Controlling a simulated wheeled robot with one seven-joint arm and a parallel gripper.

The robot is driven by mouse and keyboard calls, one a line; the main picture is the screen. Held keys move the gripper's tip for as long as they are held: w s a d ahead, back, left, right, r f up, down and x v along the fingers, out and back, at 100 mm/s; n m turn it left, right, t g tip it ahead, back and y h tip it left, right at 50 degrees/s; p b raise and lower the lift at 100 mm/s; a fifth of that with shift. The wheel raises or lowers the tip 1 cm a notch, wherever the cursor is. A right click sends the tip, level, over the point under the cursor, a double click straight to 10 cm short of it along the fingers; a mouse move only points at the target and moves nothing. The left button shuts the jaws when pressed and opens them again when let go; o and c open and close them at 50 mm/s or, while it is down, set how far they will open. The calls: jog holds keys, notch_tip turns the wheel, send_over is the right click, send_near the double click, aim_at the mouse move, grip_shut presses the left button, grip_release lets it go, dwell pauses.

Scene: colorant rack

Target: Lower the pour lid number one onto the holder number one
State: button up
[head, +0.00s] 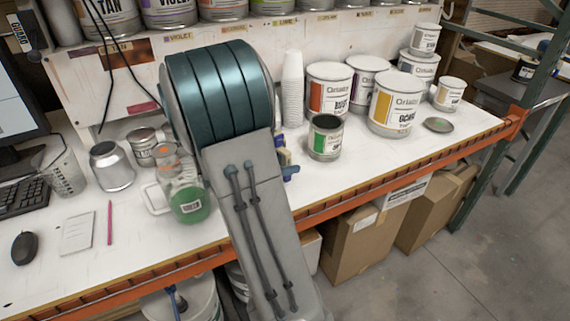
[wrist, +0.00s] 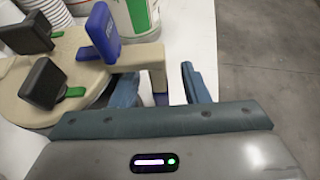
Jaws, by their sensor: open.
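The pour lid (wrist: 90,100) is a beige round plate at the left of the wrist view, with black levers on green mounts and a blue lever. A beige handle (wrist: 157,62) sticks out from its right side. My gripper (wrist: 158,78) is open, its blue-grey fingers on either side of this handle; I cannot tell whether they touch it. I cannot make out the holder, or whether the lid rests on it.
White stacked cups (head: 292,88) stand behind. The front right bench top is clear.

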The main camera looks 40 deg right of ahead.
jog(key=v, duration=1.3)
jog(key=shift+a+b, duration=0.3)
jog(key=shift+b, duration=0.1)
jog(key=shift+r, duration=0.1)
jog(key=s+a+m+t+y, duration=0.3)
jog(key=s+a+m+y, duration=1)
jog(key=a+m, duration=0.2)
jog(key=m, duration=0.2)
jog(key=shift+s+f+m, duration=0.2)
jog(key=shift+f+m, duration=0.15)
jog(key=shift+m, duration=0.05)
jog(key=shift+a, duration=0.1)
